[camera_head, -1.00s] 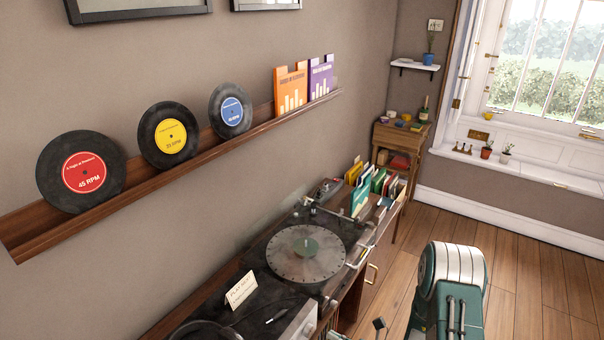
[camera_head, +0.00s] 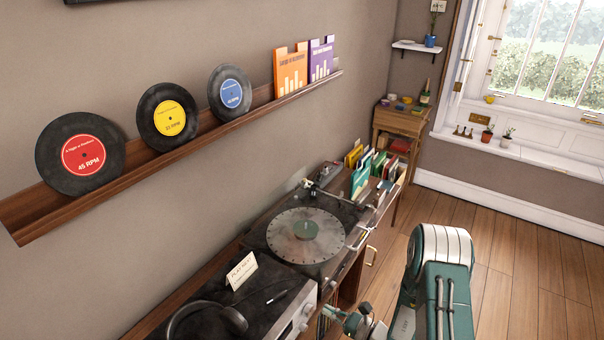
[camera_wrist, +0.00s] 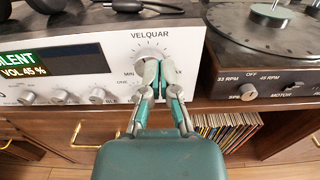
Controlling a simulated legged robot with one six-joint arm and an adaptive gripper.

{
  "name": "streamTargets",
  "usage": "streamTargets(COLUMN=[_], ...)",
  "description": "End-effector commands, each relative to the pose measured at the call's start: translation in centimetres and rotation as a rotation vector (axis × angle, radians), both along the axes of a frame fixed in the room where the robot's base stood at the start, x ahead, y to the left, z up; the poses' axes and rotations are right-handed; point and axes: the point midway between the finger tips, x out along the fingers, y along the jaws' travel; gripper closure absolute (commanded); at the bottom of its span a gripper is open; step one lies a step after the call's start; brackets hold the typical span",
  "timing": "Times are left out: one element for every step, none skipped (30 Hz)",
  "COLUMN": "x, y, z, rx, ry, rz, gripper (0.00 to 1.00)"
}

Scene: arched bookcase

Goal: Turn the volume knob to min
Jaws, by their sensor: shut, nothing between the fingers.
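The white amplifier (camera_wrist: 40,50) fills the left of the wrist view, with "VELQUAR" printed on it and a display (camera_wrist: 35,63) reading "SILENT" and "VOL 45%". The volume knob (camera_wrist: 147,66) sits below that name, with "MIN" at its left. My gripper (camera_wrist: 158,68) is in front of the knob with its fingers shut and nothing between them. The fingers hide much of the knob; I cannot tell whether they touch it. In the head view the amplifier (camera_head: 298,322) is at the bottom centre, and my gripper (camera_head: 352,322) is close to its front.
Smaller knobs (camera_wrist: 62,97) line the amplifier's lower front. Records (camera_wrist: 225,128) fill a shelf below.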

Motion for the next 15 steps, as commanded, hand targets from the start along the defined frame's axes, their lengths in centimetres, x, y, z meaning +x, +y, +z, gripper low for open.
streamTargets(x=[0.3, 0.5, 0.8, 1.0, 1.2, 1.4, 1.6, 1.7, 1.9, 2.0, 2.0, 2.1, 2.2, 2.2, 2.2], y=[0.7, 1.0, 1.4, 1.7, 2.0, 2.3, 2.5, 2.7, 2.9, 3.0, 3.1, 3.2, 3.3, 3.3, 3.3], z=[0.0, 0.0, 0.0, 0.0, 0.0, 0.0, 0.0, 0.0, 0.0, 0.0, 0.0, 0.0, 0.0, 0.0, 0.0], rx=[-0.001, 0.001, 0.001, 0.001, 0.001, 0.001, 0.001, 0.001, 0.001, 0.001, 0.002, 0.002, 0.002, 0.002, 0.002], ry=[-0.001, -0.001, 0.001, 0.001, 0.001, 0.0, -0.001, -0.001, 0.0, 0.0, 0.001, 0.001, 0.001, 0.002, 0.002], rz=[0.003, 0.004, 0.002, 0.003, 0.003, 0.002, 0.001, 0.002, 0.002, 0.001, 0.0, -0.001, -0.001, -0.001, -0.001], gripper=[1.0, 1.0, 1.0, 1.0, 1.0, 1.0, 1.0, 1.0, 1.0, 1.0, 1.0, 1.0, 1.0, 1.0, 1.0])
